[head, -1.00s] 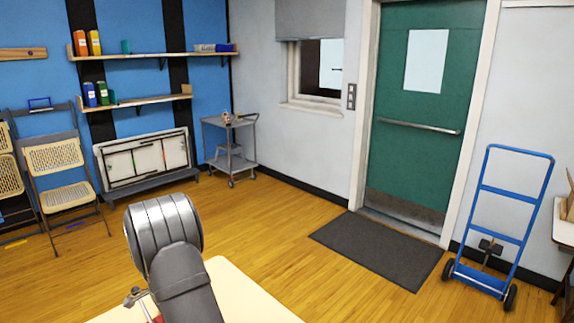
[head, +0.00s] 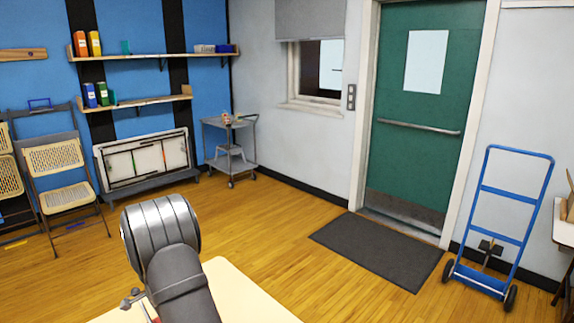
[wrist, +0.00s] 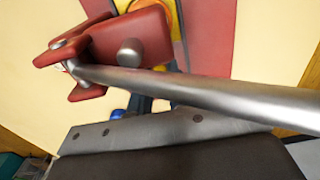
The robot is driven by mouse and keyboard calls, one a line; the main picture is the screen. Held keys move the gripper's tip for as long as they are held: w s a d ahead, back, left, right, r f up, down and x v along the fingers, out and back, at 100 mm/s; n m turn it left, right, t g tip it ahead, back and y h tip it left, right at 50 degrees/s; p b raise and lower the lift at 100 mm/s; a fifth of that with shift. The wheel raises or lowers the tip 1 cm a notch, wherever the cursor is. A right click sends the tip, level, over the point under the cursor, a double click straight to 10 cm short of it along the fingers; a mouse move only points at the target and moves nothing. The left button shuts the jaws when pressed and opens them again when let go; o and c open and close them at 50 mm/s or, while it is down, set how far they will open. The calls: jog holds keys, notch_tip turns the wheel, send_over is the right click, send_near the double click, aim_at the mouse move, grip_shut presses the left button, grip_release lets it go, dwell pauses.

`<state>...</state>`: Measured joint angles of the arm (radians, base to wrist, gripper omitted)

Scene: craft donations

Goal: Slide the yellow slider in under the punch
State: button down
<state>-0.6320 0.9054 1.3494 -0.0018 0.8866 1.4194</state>
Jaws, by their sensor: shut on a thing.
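The punch (wrist: 130,40) shows in the wrist view as a dark red body with a round metal stud and a long metal lever (wrist: 210,92) crossing the picture. A small piece of its metal and red shows beside my arm in the head view. The yellow slider (wrist: 160,8) is a yellow patch at the wrist view's top edge, partly behind the red body. My gripper (wrist: 148,104) reaches up behind the lever, shut on the slider. Its fingertips and the contact are largely hidden. I cannot tell how far the slider is under the punch.
A pale tabletop (head: 235,295) lies under the work, with bare room right of my arm in the head view. The lever crosses close in front of my gripper. A grey trolley (head: 230,150), a blue hand truck (head: 510,215) and a folding chair (head: 60,180) stand beyond the table.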

jog(key=c, duration=1.4)
grip_release()
jog(key=shift+c, duration=0.2)
jog(key=shift+r, duration=0.1)
jog(key=shift+r, duration=3.65)
